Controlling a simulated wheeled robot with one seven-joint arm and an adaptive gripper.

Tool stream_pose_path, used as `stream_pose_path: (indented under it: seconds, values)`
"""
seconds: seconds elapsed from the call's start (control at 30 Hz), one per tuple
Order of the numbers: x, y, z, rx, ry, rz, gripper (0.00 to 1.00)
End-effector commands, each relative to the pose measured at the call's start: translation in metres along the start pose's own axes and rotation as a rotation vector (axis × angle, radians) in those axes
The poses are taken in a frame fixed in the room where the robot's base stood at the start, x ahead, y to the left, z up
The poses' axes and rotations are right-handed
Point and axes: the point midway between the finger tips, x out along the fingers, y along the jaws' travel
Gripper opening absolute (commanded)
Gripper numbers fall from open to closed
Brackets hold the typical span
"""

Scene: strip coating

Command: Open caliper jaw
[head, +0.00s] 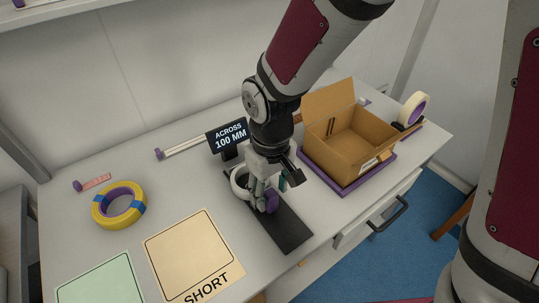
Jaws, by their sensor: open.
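A dark flat base (292,233) lies on the table, with a white ring-shaped part (237,184) at its far left end. A purple piece (272,202) stands on the base beside my gripper; it may be the caliper jaw, but I cannot tell for sure. My gripper (263,194) points down over the base, open, with its fingers close to the purple piece. Contact between them cannot be made out. My gripper and wrist hide part of the base and ring. A black sign (227,135) reading "ACROSS 100 MM" stands behind.
An open cardboard box (345,148) stands on a purple tray (349,190) at right. A cream tape roll (413,109) stands behind it. A yellow and blue roll (119,205) lies at left. A tan "SHORT" mat (192,250) and a green mat (100,284) lie in front.

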Motion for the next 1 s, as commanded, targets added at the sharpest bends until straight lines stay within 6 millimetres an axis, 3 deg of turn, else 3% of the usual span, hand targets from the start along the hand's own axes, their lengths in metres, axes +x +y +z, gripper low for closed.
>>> stream_pose_path:
  seconds: [0.17, 0.47, 0.67, 1.0]
  values:
    - [0.0129, 0.0001, 0.0006, 0.001, -0.001, 0.0, 0.45]
    - [0.0142, 0.0002, 0.0005, 0.002, -0.001, 0.0, 0.45]
    - [0.0141, 0.0002, 0.0004, 0.002, 0.0, 0.0, 0.02]
    - [0.0138, 0.0001, 0.0008, 0.001, -0.001, 0.0, 0.0]
